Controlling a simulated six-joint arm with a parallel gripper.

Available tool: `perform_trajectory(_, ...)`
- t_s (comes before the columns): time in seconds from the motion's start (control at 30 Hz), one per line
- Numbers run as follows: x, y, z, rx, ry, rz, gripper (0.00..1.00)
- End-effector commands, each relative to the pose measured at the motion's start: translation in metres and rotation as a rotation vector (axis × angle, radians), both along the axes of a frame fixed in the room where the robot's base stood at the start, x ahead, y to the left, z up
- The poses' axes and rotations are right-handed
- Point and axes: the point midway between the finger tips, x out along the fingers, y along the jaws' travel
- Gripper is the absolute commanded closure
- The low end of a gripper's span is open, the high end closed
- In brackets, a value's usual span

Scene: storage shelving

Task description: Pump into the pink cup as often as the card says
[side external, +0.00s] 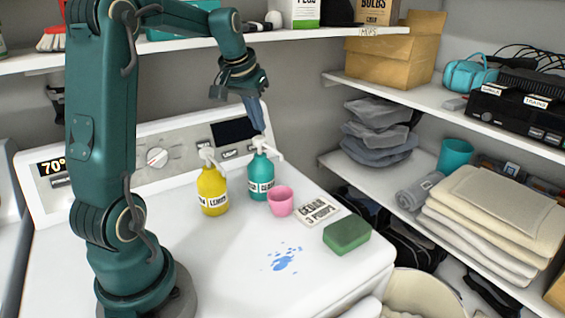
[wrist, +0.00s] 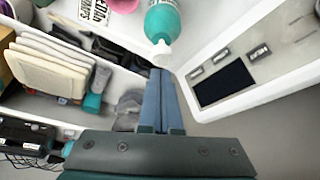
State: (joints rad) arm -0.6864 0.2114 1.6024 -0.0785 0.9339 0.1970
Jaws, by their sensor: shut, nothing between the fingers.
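The pink cup (side external: 281,201) stands upright on the white machine top, below the spout side of the teal pump bottle (side external: 262,181). The bottle's white pump head (side external: 266,145) also shows in the wrist view (wrist: 162,48). A yellow pump bottle (side external: 212,190), its label partly reading lemon, stands to the left. The card (side external: 318,211) lies right of the cup and reads "CEDAR 3 PUMPS". My gripper (side external: 260,130) is shut and empty, its fingertips pointing down just above the teal bottle's pump head. I cannot tell whether they touch. The cup's inside is not clearly visible.
A green sponge (side external: 347,235) lies right of the card, and a blue spill (side external: 284,260) is in front. The control panel (side external: 160,155) rises behind the bottles. Shelves with folded towels (side external: 490,225) and a cardboard box (side external: 385,60) stand at right.

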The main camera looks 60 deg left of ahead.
Motion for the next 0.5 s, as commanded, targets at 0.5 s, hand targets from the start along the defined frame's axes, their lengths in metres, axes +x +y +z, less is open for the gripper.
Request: perform_trajectory(0.5, 0.0, 0.0, -0.011, -0.002, 0.001, 0.0, 1.0)
